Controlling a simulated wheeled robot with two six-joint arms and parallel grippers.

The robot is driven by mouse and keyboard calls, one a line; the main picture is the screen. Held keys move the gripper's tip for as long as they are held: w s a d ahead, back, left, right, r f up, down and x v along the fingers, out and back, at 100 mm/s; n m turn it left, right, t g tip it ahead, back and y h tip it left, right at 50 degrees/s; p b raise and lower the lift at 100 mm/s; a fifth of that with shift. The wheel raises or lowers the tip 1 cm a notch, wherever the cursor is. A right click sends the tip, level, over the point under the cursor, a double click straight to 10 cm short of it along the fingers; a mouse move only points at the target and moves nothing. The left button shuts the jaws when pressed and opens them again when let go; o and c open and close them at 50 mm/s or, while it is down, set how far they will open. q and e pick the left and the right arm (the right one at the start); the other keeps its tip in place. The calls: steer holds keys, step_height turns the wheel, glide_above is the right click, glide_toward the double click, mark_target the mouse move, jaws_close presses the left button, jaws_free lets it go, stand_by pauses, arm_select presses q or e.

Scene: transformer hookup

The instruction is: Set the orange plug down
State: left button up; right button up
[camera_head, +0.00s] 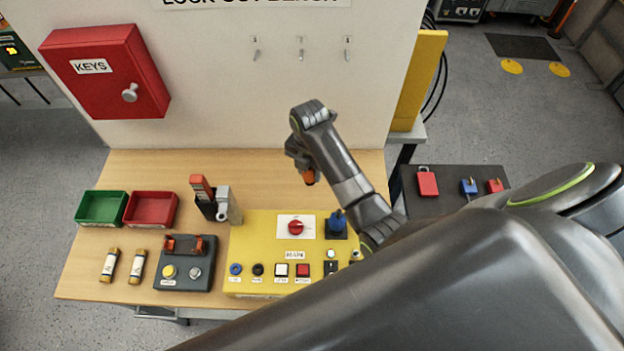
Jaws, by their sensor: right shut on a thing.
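My right arm reaches in from the right over the bench. Its gripper (305,168) points down above the wooden bench top (265,178), behind the yellow control panel. It is shut on the orange plug (309,177), of which only a small orange part shows below the jaws. The rest of the plug is hidden by the gripper. I cannot tell for certain whether the plug touches the bench top. My left gripper is not in view.
The yellow panel (262,259) with a red knob stands in front. To the left are a grey tester box (183,283), batteries (110,265), a green tray (80,208) and a red tray (133,222). A wall panel (220,85) rises behind. Bare wood lies around the gripper.

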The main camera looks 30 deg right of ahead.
mark_target(310, 183)
steer(key=shift+f, duration=0.9)
step_height(310, 183, down, 4)
steer(key=shift+r+p, duration=0.15)
steer(key=shift+p, duration=0.35)
steer(key=shift+f, duration=0.35)
steer(key=o, duration=1.1)
steer(key=shift+f, duration=0.1)
